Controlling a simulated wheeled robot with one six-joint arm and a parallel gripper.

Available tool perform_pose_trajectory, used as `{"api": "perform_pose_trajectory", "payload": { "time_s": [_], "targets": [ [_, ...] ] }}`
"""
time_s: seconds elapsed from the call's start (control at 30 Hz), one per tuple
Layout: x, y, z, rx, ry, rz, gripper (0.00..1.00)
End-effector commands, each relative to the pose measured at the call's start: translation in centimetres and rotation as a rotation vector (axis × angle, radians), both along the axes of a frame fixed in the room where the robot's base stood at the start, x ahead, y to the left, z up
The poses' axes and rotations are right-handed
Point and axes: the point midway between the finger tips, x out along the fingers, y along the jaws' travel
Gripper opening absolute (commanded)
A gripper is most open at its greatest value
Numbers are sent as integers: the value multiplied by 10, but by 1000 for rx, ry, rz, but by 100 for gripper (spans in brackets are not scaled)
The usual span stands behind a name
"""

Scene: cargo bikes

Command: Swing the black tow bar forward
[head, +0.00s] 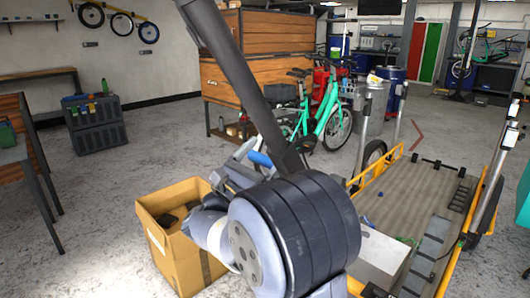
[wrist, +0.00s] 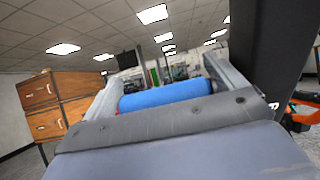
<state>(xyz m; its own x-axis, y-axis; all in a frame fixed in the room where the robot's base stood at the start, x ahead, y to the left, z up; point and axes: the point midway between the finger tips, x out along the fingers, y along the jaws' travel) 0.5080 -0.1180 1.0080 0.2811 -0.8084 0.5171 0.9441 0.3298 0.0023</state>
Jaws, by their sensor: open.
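The black tow bar (head: 240,75) slants from the top of the head view down to the right. Its lower end is hidden behind my arm. In the wrist view a black bar, likely the same one, stands close at the right (wrist: 270,50). A blue cylinder, looking like a handle grip, shows beside the bar in the head view (head: 260,159) and between my fingers in the wrist view (wrist: 165,96). My gripper (head: 240,165) is open with its fingers on either side of the blue cylinder; I cannot tell whether they touch it.
A flat cargo bed with a yellow frame (head: 405,205) stands at the right. An open cardboard box (head: 178,250) sits on the floor at lower left. A green bicycle (head: 325,115) and wooden drawers (head: 245,85) stand behind. The left-centre floor is clear.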

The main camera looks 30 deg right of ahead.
Motion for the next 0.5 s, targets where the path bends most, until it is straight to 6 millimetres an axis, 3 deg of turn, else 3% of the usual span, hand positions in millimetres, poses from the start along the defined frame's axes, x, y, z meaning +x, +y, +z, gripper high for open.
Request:
{"api": "perform_pose_trajectory", "payload": {
  "time_s": [0.5],
  "targets": [
    [-24,75,-46,0,1,6,91]
  ]
}}
